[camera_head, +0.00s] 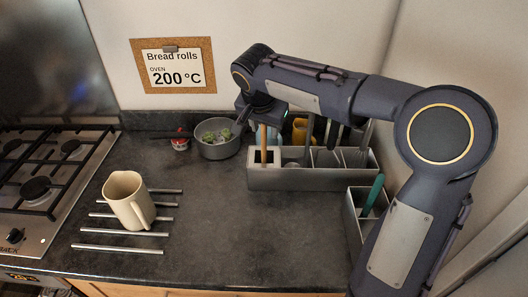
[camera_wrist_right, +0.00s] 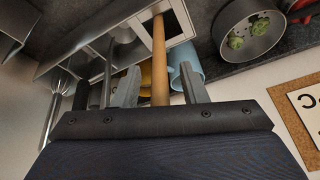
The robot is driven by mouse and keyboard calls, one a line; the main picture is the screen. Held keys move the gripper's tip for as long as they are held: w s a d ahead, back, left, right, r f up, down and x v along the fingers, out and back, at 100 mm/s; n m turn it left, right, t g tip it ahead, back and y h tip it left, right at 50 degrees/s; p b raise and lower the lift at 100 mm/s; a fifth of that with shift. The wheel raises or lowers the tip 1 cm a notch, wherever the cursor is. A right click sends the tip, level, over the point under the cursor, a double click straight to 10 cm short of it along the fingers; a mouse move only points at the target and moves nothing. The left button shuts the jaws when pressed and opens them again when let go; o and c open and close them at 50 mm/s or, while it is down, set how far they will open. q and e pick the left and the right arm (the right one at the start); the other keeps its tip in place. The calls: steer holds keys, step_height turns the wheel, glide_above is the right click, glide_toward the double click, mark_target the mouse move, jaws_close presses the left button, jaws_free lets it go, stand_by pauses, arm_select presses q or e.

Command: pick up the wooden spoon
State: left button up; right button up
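The wooden spoon (camera_head: 264,145) stands upright in the left compartment of the grey divided holder (camera_head: 310,181), with its handle up. Its handle also shows in the right wrist view (camera_wrist_right: 159,58). My right gripper (camera_head: 259,115) is over the holder's left end, around the top of the handle. In the right wrist view my right gripper (camera_wrist_right: 159,72) is open, one finger on each side of the handle, with a gap visible on both sides. The spoon's lower end is hidden inside the compartment. My left gripper is not in view.
A grey pot (camera_head: 219,149) with green vegetables stands left of the holder. Other utensils fill the holder, and a yellow mug (camera_head: 300,131) is behind it. A smaller holder has a teal-handled utensil (camera_head: 373,193). A beige jug (camera_head: 127,201) stands on metal bars; the middle counter is clear.

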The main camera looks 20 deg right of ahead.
steer(key=shift+c, duration=0.3)
jaws_close()
steer(key=shift+r, duration=0.1)
step_height(320, 180, up, 10)
steer(key=shift+f, duration=0.1)
stand_by(0.3)
steer(key=c, duration=0.7)
jaws_free()
jaws_close()
